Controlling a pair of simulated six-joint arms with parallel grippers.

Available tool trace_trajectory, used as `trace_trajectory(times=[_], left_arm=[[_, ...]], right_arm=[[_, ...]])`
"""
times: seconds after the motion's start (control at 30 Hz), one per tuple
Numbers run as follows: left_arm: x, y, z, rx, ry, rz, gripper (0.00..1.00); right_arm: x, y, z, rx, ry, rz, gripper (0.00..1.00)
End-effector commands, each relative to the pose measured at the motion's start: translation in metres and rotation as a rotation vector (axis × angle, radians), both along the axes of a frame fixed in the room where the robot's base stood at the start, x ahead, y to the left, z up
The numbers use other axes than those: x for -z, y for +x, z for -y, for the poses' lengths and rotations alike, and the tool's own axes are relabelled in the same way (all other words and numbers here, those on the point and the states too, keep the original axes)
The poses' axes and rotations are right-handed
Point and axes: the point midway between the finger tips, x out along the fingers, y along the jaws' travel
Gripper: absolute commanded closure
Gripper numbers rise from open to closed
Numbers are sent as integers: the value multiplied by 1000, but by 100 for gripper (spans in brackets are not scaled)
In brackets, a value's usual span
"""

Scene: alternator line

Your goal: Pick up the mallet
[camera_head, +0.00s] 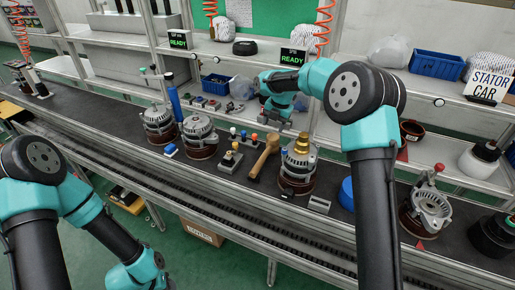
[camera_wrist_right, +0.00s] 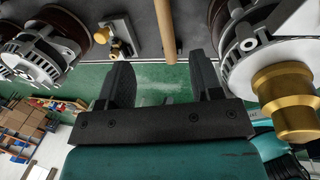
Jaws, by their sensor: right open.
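The mallet (camera_head: 262,161) is pale wood and lies on the dark conveyor between a small fixture block and an alternator with a brass cone on top. My right gripper (camera_head: 279,124) hangs close to the mallet's far end, with nothing in it. In the right wrist view the open jaws (camera_wrist_right: 162,78) are spread apart, and a tan wooden rod, the mallet's handle (camera_wrist_right: 165,28), shows beyond them between the two fingers. The handle looks clear of both fingers. My left arm shows at lower left, but its gripper is out of the picture.
The brass-topped alternator (camera_head: 299,173) stands just right of the mallet, and the block with small pegs (camera_head: 230,162) just left. Two more alternators (camera_head: 199,136) stand further left. A blue cylinder (camera_head: 346,193) is to the right. Shelves run behind the conveyor.

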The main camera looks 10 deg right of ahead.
Motion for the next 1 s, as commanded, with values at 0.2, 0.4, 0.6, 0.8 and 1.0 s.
trace_trajectory(times=[0.2,0.4,0.6,0.8,1.0], left_arm=[[0,0,0,0,0,0,57],[0,0,0,0,0,0,57],[0,0,0,0,0,0,57],[0,0,0,0,0,0,57],[0,0,0,0,0,0,57]], right_arm=[[0,0,2,-12,-7,-1,41],[4,1,1,-10,-5,-2,41],[28,3,-3,-9,-5,-3,41],[62,7,-8,-8,-4,-4,41],[95,11,-13,-9,-5,-4,41]])
